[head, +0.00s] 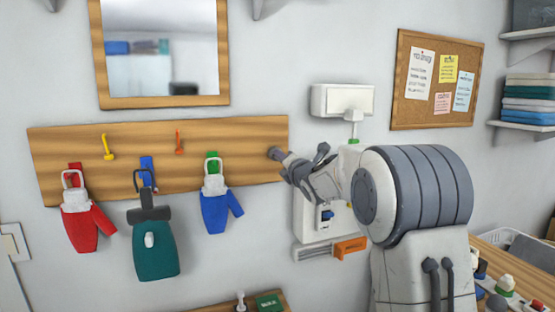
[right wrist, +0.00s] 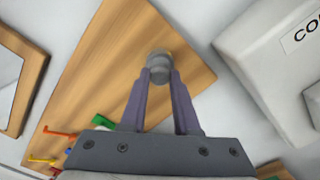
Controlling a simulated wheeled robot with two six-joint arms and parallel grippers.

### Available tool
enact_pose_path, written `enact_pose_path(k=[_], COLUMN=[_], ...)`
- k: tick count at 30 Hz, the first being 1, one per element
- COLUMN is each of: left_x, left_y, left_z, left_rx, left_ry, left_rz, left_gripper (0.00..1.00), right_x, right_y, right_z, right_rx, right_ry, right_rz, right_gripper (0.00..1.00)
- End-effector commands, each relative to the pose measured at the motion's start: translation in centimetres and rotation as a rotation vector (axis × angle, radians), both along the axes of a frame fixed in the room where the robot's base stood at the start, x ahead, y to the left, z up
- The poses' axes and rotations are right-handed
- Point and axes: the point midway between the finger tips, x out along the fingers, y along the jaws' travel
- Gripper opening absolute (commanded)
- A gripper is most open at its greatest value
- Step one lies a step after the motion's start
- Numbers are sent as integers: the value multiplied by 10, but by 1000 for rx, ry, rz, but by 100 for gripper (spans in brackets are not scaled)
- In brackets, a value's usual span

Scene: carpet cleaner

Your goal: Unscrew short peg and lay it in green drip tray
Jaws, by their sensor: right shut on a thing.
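The wooden peg board (head: 60,150) is mounted on the wall. The short peg (head: 274,153) is grey and round, at the board's right end. My right gripper (head: 284,160) is shut on it. The right wrist view shows the peg (right wrist: 159,62) between the two fingertips (right wrist: 160,76), in front of the board (right wrist: 110,60). I cannot tell whether it still touches the board. A green item with lettering (head: 270,302) is at the bottom edge, partly cut off; I cannot tell whether it is the drip tray. My left gripper is not in view.
Red (head: 88,228), teal (head: 155,248) and blue (head: 216,212) hanging items cover the board's lower side. Yellow (head: 108,147) and orange (head: 179,142) pegs are bare. A white wall unit (head: 342,100) is near my right arm. A cluttered bench (head: 520,285) is at lower right.

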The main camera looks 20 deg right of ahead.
Motion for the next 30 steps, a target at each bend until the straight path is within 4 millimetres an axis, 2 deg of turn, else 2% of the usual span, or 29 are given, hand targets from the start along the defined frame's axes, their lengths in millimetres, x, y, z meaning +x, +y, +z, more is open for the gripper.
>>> enact_pose_path(k=[30], left_x=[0], left_y=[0], left_z=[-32], left_rx=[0], left_ry=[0], left_rz=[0], left_gripper=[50], right_x=[0], right_y=[0], right_z=[-2], right_rx=[-193], right_ry=[-5], right_rz=[-1], right_gripper=[0])
